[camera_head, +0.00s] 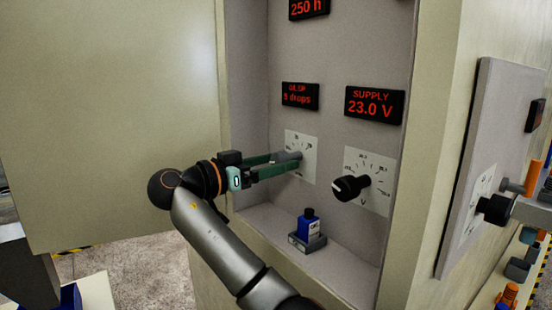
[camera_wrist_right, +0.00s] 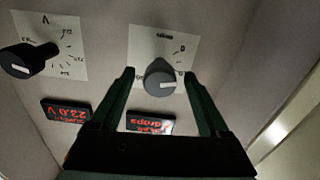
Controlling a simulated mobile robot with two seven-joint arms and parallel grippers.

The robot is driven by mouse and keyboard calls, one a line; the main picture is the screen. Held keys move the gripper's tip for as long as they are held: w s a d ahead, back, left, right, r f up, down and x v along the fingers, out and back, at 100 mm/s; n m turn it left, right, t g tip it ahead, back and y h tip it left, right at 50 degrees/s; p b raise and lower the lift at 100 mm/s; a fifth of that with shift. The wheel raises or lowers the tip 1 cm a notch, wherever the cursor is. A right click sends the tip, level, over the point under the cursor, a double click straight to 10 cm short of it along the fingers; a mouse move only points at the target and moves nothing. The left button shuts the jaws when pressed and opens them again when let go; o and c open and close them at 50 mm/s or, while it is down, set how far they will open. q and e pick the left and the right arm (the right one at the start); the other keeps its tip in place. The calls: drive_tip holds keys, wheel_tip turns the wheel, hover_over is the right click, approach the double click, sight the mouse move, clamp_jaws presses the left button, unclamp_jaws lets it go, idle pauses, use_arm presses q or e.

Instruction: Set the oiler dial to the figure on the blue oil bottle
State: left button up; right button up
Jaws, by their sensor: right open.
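The oiler dial is a grey knob (camera_head: 293,156) on a white scale plate (camera_head: 306,171) inside the open cabinet. The knob (camera_wrist_right: 160,80) also shows in the right wrist view, with a pale pointer mark across its face. My right gripper (camera_head: 285,163) has its green fingers at the dial, one on each side of the knob; whether they touch it I cannot tell. The blue oil bottle (camera_head: 308,226) with a dark cap stands upright on the cabinet ledge below; its label is too small to read. My left gripper is not in view.
A red-lit drops display (camera_head: 300,97) hangs above the dial; its figure is blurred. Right of it are a "SUPPLY 23.0 V" display (camera_head: 374,106) and a black volt knob (camera_head: 350,188). The open cabinet door (camera_head: 110,110) stands left of my right arm.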

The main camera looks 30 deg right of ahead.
drive_tip(key=shift+d, duration=0.25)
clamp_jaws()
idle(0.5)
